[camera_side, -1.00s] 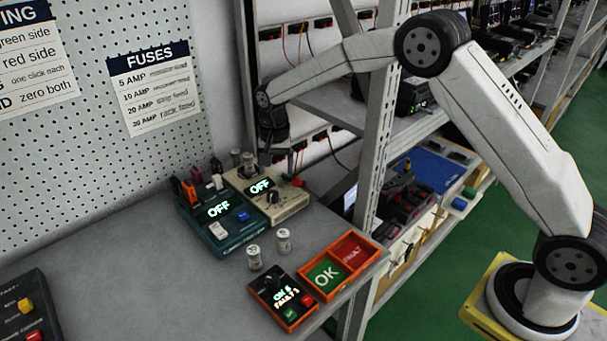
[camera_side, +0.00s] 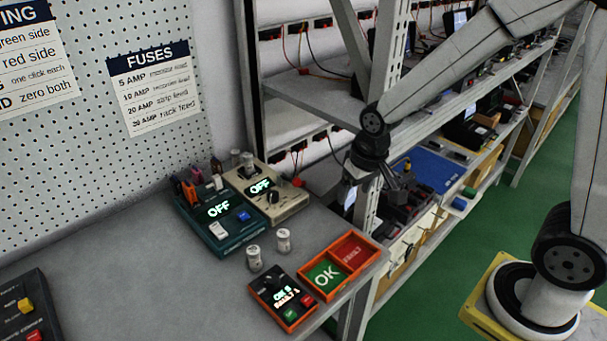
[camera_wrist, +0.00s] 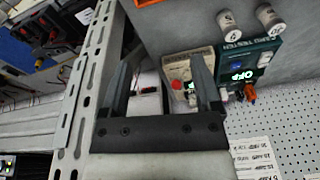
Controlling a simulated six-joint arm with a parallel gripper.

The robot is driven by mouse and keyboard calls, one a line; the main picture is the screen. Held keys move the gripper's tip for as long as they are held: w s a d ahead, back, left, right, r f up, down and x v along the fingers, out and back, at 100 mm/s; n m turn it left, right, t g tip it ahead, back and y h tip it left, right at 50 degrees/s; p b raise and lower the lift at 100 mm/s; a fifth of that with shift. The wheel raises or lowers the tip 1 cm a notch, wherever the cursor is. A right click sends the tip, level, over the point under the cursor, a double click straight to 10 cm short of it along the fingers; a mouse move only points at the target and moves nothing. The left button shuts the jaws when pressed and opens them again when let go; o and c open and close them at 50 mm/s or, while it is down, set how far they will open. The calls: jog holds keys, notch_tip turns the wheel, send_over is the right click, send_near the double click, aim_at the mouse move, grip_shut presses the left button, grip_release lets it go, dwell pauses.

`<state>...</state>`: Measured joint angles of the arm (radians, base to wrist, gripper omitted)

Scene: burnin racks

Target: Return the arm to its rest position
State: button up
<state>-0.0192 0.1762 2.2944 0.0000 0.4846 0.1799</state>
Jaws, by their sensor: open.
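My gripper (camera_side: 378,182) hangs in the side view in front of the shelf upright, above and behind the sorting tray at the bench's right end. In the wrist view my gripper (camera_wrist: 160,85) shows two dark fingers spread apart with nothing held between them. My arm reaches in from the right, bent, with its upper part cut off by the top of the picture.
The metal rack (camera_side: 385,60) stands close behind my gripper.

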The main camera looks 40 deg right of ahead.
jog(key=s+n, duration=0.1)
jog(key=s, duration=0.6)
jog(key=shift+d+f+n, duration=0.35)
jog(key=shift+f+n, duration=0.05)
jog(key=shift+f, duration=0.05)
